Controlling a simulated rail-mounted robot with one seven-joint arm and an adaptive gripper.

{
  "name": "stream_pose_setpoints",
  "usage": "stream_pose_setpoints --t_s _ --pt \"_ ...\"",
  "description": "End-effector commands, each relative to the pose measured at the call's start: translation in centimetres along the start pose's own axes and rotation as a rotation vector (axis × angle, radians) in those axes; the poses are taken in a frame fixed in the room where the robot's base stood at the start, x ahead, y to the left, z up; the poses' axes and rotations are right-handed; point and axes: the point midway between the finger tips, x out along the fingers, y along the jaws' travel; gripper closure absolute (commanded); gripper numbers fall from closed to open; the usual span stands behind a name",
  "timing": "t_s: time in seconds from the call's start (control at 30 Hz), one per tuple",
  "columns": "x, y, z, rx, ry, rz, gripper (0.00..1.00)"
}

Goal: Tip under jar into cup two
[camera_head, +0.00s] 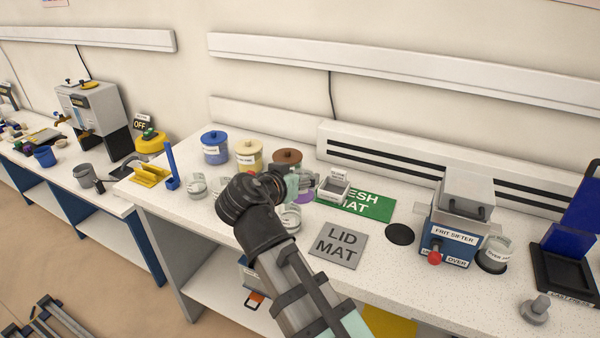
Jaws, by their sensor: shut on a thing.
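My gripper (290,186) is over the bench, left of the mesh mat. My own dark wrist covers most of it. It is shut on what seems to be the under jar, mostly hidden; no label on it can be read. A clear vessel (308,182) with something purple shows right beside the fingers; I cannot tell whether it is held or standing. Clear cups stand around: one (196,187) at the left, and one (289,219) just below the gripper. Their numbers are too small to read, so cup two cannot be told apart.
Blue (215,150), cream (249,157) and brown-lidded (287,160) jars stand behind. The grey lid mat (339,246) is bare. A blue post (171,164) rises at the left edge.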

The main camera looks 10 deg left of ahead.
Motion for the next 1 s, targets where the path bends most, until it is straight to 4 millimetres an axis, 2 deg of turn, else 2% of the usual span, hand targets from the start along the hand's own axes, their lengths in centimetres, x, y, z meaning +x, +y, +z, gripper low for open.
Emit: stream_pose_setpoints --t_s 1.0 --pt "0.29 -0.11 0.64 -0.355 -0.025 0.146 0.79"
